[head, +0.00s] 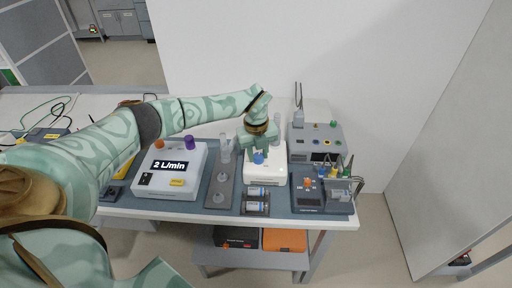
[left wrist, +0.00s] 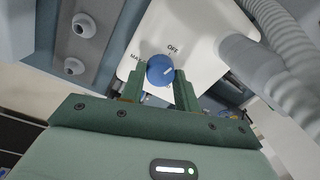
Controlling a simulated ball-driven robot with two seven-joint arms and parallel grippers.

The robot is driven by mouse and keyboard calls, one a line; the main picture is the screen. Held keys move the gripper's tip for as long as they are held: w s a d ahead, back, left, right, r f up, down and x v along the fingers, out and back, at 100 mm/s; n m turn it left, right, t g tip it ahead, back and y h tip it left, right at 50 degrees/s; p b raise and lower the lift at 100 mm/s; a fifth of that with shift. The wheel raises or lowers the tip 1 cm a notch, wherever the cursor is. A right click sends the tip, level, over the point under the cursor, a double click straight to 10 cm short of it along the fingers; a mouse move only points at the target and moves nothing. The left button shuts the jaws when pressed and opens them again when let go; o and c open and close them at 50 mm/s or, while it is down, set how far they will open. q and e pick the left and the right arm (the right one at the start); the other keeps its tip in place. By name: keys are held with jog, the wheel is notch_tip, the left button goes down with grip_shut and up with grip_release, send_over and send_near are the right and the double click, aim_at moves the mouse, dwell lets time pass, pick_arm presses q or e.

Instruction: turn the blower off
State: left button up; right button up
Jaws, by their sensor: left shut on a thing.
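The blower is a white box (head: 265,174) in the middle of the bench in the head view; its white housing (left wrist: 200,35) fills the upper middle of the left wrist view. It bears a blue knob (head: 259,158), also clear in the left wrist view (left wrist: 160,70), with OFF and MAX printed beside it. A pale mark shows on the knob, but its exact setting is hard to tell. My left gripper (left wrist: 160,88) is shut on the knob, one finger on each side. My right gripper is not in view.
A white unit reading 2 L/min (head: 170,165) stands left of the blower. A grey stand (head: 220,185) with clear tubes is between them. A grey device (head: 316,140) and a dark box with an orange knob (head: 307,184) stand right. A ribbed hose (left wrist: 285,50) runs beside the blower.

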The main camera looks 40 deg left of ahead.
aim_at(257, 157)
pick_arm(q)
jog(key=shift+r+n+p, duration=0.1)
jog(key=shift+n+p, duration=0.9)
jog(key=shift+n, duration=0.3)
jog(key=o, duration=1)
jog(key=shift+c, duration=0.2)
notch_tip(257, 157, up, 16)
jog(key=p, duration=0.4)
jog(key=shift+s+a, duration=0.15)
jog(key=shift+s, duration=0.15)
